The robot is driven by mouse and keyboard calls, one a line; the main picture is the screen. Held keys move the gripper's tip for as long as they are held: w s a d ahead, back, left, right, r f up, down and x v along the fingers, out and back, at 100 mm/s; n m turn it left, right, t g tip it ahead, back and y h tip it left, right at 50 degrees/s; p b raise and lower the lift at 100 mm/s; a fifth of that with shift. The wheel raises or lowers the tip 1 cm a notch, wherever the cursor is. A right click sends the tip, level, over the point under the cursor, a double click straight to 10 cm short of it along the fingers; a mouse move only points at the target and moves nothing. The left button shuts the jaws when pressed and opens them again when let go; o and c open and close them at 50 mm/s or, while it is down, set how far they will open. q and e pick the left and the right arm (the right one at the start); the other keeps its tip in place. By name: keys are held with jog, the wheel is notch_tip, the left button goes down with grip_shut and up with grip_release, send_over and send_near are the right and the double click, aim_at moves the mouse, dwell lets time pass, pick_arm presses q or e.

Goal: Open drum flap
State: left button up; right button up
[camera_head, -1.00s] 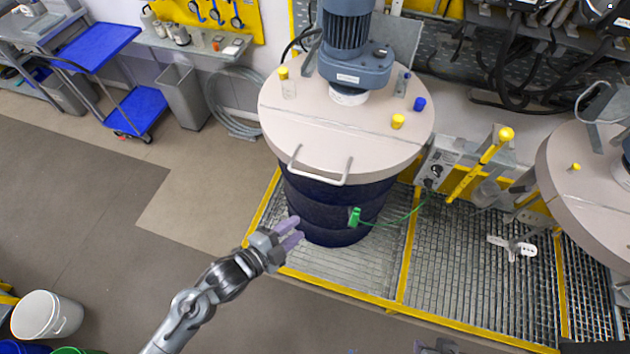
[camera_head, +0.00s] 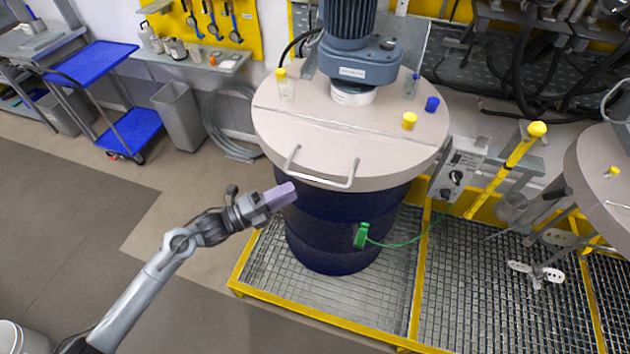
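The dark blue drum (camera_head: 335,235) stands upright on a metal grating. Its round beige lid has a front flap (camera_head: 270,142) that lies flat and closed, divided from the rear part by a seam. A white bar handle (camera_head: 322,180) is fixed at the flap's front edge. My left gripper (camera_head: 284,194) is in front of the drum, just left of and a little below the handle, apart from it. Its purple fingers overlap in this view, so their gap does not show. It holds nothing that I can see. My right gripper is not in view.
A blue-grey motor (camera_head: 350,45) stands on the lid's rear part. A yellow-capped bottle (camera_head: 284,84), a yellow cap (camera_head: 409,121) and a blue cap (camera_head: 432,104) sit on the lid. A green clamp (camera_head: 362,236) with a cable is on the drum. A yellow lever (camera_head: 518,152) stands at right.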

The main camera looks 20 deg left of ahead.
aim_at(315, 180)
pick_arm(q)
jog(key=p+x, duration=0.1)
jog(key=x, duration=0.7)
jog(key=shift+w+d, duration=0.2)
jog(key=shift+c, duration=0.3)
grip_shut()
